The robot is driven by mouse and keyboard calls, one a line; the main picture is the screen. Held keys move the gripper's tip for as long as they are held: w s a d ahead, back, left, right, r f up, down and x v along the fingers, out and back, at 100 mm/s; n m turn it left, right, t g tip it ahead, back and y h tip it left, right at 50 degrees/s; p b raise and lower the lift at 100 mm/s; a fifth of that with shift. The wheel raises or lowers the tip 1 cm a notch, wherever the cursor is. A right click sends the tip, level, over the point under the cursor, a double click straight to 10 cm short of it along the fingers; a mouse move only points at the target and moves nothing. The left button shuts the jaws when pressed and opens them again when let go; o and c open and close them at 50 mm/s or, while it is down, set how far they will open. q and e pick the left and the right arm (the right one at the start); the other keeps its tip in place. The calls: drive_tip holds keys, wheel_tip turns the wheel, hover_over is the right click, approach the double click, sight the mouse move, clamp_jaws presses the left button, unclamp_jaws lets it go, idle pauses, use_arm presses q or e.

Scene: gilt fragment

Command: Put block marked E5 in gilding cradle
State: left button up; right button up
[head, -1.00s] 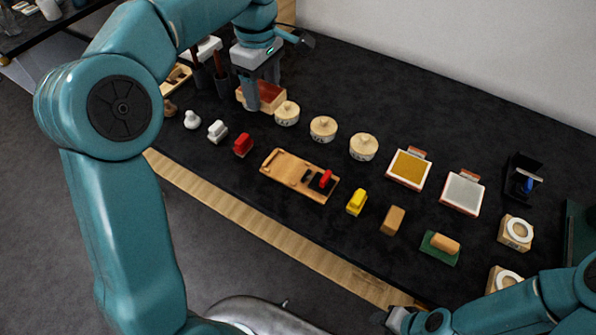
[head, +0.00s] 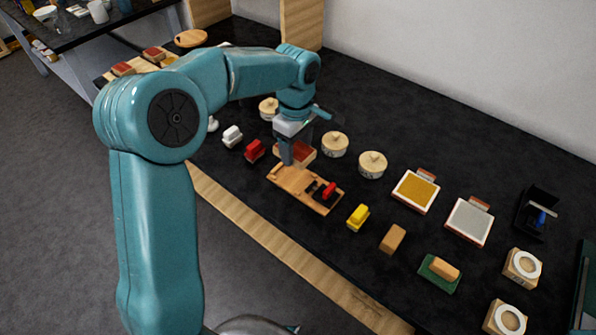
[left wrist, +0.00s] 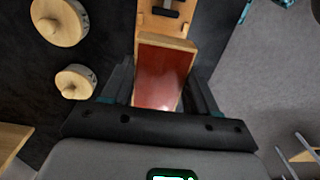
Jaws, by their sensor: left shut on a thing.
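My left gripper (head: 290,160) is shut on a wooden block with a red top face (head: 303,153). In the left wrist view the block (left wrist: 160,75) sits between the two fingers (left wrist: 158,95); no E5 mark can be read. The wooden gilding cradle (head: 289,179), with black and red parts at its right end, lies on the black bench just in front of the block. In the left wrist view the cradle (left wrist: 150,22) shows just beyond the block's far end. I cannot tell whether they touch. My right gripper is out of view.
Round lidded pots (head: 335,144) stand behind the cradle. A red block (head: 254,150) lies to its left, a yellow one (head: 358,216) to its right. Gold (head: 415,191) and silver (head: 468,221) pads lie further right. A pale wall closes the back.

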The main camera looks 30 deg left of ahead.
use_arm(q)
hover_over(296, 179)
wheel_tip(296, 179, down, 4)
drive_tip(key=shift+w+a+f, duration=0.1)
wheel_tip(296, 179, down, 4)
drive_tip(key=shift+r, duration=0.25)
drive_tip(key=shift+f, duration=0.35)
drive_tip(key=shift+f, duration=0.1)
drive_tip(key=o, duration=1.1)
drive_tip(key=shift+c, duration=0.2)
